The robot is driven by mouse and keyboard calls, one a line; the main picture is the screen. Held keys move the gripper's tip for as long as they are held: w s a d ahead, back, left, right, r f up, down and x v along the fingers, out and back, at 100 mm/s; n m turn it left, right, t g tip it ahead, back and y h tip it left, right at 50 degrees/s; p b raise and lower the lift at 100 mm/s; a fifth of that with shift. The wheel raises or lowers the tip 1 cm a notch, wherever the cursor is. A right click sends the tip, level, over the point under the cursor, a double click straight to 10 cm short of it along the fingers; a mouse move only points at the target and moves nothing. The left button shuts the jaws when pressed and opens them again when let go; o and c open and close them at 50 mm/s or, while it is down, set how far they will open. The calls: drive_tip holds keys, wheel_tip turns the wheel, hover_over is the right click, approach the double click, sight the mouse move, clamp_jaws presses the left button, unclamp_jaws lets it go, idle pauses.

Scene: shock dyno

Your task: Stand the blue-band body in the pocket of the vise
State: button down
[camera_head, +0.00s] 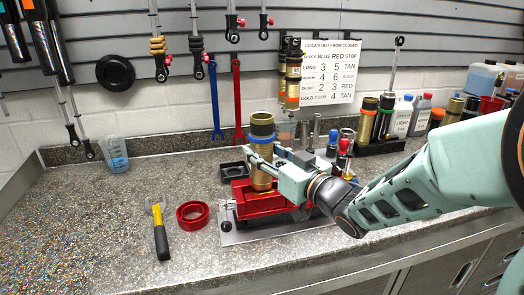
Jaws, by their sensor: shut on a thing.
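The blue-band body (262,128) is a gold cylinder with a dark top and a blue band near its upper end. It stands upright over the red vise (258,205), which sits on a grey plate. My gripper (262,163) comes in from the right and is shut on the body around its middle. The body's lower end meets the vise's red jaws in the picture. I cannot tell whether it is inside the pocket or just above it, as the jaws and my gripper hide part of it.
A red ring (193,222) and a yellow-and-black tool (159,232) lie left of the vise. A measuring cup (115,155) stands farther back. A black tray (235,171) is behind the vise. Several bottles and gold bodies stand at the right.

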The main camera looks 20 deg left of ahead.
drive_tip(key=shift+f, duration=0.1)
idle(0.3)
drive_tip(key=c, duration=1.3)
unclamp_jaws()
drive_tip(key=shift+o, duration=0.7)
drive_tip(key=shift+f, duration=0.15)
drive_tip(key=v, duration=1.2)
drive_tip(key=shift+w+r, duration=0.1)
drive_tip(key=shift+r, duration=0.1)
